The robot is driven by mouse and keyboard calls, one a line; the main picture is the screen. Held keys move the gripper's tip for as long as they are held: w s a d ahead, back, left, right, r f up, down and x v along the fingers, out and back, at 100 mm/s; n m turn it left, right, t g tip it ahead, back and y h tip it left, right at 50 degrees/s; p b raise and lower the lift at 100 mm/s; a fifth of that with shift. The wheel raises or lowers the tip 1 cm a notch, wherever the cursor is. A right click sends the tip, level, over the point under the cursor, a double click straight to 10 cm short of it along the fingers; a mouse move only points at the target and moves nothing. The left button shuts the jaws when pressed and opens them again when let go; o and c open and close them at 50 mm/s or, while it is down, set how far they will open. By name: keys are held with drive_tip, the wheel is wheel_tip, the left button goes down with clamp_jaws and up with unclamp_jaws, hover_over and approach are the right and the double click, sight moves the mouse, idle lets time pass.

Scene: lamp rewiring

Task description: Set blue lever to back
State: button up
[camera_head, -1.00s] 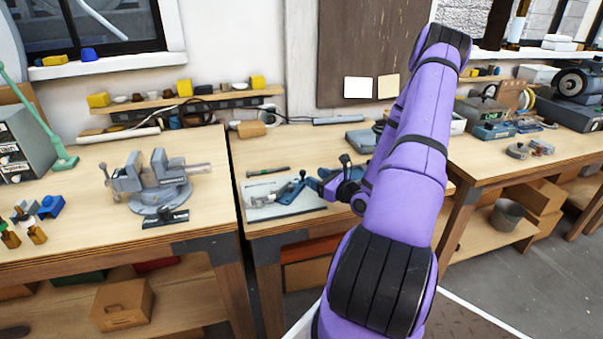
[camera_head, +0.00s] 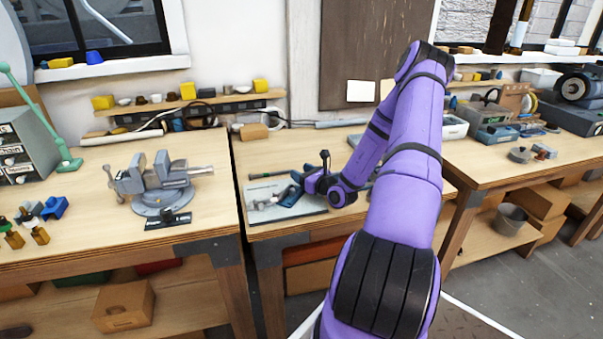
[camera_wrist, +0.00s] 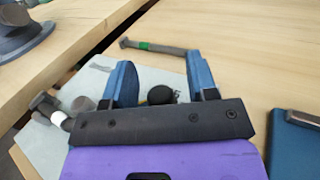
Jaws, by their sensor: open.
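A pale grey plate (camera_head: 312,211) lies on the middle workbench with small grey fittings (camera_head: 262,203) on it. My gripper (camera_head: 284,191) is low over this plate. In the wrist view its two blue fingers (camera_wrist: 160,77) stand wide apart. Grey round fittings (camera_wrist: 82,104) lie left of the fingers on the plate (camera_wrist: 38,148). No blue lever can be told apart from my blue fingers; the dark palm hides what lies below the knob.
A green-banded rod (camera_head: 267,175) lies behind the plate. A dark blue flat object (camera_wrist: 295,143) is at the right in the wrist view. A grey vise (camera_head: 160,184) stands on the left bench.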

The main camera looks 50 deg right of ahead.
drive_tip(key=shift+w, duration=0.15)
drive_tip(key=shift+c, duration=0.2)
clamp_jaws()
